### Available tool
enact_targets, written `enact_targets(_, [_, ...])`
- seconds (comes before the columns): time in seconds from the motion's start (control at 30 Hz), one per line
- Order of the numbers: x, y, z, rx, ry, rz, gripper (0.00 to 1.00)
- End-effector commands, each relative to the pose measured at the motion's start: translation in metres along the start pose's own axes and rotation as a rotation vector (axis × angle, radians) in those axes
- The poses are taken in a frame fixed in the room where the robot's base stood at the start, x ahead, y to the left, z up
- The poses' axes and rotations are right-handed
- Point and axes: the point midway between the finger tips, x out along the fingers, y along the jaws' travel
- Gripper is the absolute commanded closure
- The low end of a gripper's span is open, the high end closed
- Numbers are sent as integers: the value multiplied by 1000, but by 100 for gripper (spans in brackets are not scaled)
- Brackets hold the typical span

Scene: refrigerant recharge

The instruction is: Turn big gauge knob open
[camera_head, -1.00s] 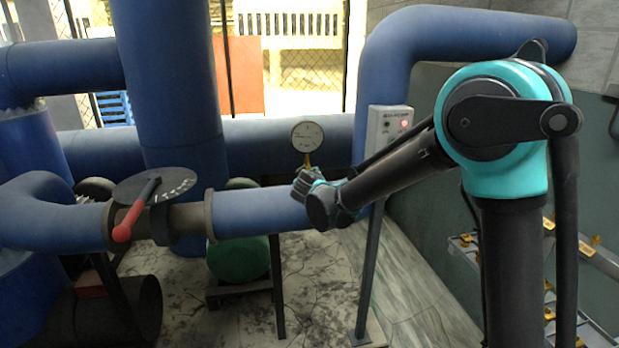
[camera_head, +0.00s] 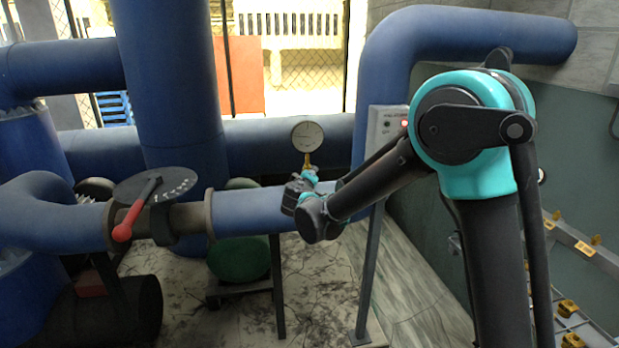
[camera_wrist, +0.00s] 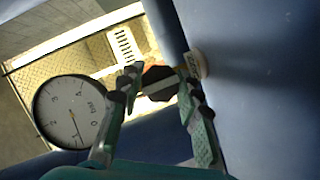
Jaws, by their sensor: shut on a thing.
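The big gauge (camera_head: 307,136) has a round white dial and stands on a brass stem (camera_head: 307,162) above the blue pipe (camera_head: 255,211). In the wrist view the gauge dial (camera_wrist: 74,112) is at the left, beside the fingers. The dark, angular gauge knob (camera_wrist: 157,77) sits between my fingertips in the wrist view. My gripper (camera_wrist: 158,88) is shut on it, one finger on each side. In the head view my gripper (camera_head: 308,180) is just below the gauge, and my wrist hides the knob.
A grey box with a red light (camera_head: 386,128) stands on a post right of the gauge. A red-handled valve lever (camera_head: 124,230) is on the pipe at left. A large blue pipe (camera_wrist: 262,75) fills the right of the wrist view.

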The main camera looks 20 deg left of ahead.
Motion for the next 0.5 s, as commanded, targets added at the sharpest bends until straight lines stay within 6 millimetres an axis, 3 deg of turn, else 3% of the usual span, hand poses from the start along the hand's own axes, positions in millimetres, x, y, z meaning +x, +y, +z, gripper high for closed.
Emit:
enact_targets(0.23, [0, 0, 0, 0, 0, 0, 95])
enact_targets(0.27, [0, 0, 0, 0, 0, -1, 65])
enact_targets(0.43, [0, 0, 0, 0, 0, -1, 44])
enact_targets(0.5, [0, 0, 0, 0, 0, 0, 44])
